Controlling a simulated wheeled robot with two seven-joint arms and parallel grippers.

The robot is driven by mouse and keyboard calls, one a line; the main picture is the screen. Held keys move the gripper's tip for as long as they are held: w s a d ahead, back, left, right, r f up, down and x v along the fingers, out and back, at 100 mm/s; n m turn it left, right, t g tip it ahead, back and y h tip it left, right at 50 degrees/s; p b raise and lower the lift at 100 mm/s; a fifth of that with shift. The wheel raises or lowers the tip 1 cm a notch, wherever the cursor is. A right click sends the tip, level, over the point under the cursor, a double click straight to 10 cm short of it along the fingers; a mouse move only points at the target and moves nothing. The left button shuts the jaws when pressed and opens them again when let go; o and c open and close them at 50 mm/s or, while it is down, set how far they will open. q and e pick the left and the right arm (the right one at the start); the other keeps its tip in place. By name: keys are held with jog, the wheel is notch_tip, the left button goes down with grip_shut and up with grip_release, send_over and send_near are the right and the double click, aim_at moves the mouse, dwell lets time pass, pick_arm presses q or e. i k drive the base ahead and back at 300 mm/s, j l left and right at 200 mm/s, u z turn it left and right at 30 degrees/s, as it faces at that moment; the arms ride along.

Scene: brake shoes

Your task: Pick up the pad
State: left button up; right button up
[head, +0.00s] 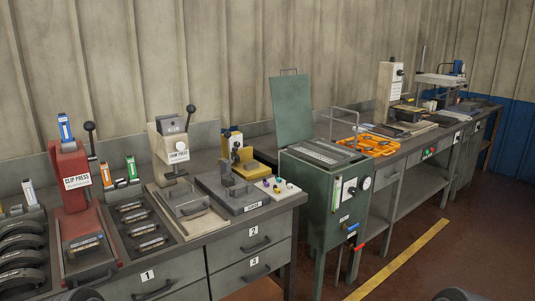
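I cannot tell for sure which thing is the pad. A dark tray (166,247) at the left holds several short grey pieces (145,230) in a column, which may be pads. Several dark curved shoes (22,258) are stacked in a rack at the far left. Dark flat pieces (388,131) lie on the far bench, too small to make out. Neither gripper's fingers show. Only dark rounded shapes, which may be parts of my arms, show at the bottom edge.
A red clip press (72,180) and a cream trim press (172,149) stand on the near bench. A grey fixture (241,190) sits right of them. A green cabinet (318,203) with its lid raised and an orange tray (368,145) follow. Floor at right is clear.

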aim_at(79, 243)
jog(key=u, duration=1.25)
jog(key=i+l+z, duration=0.65)
jog(key=i, duration=0.45)
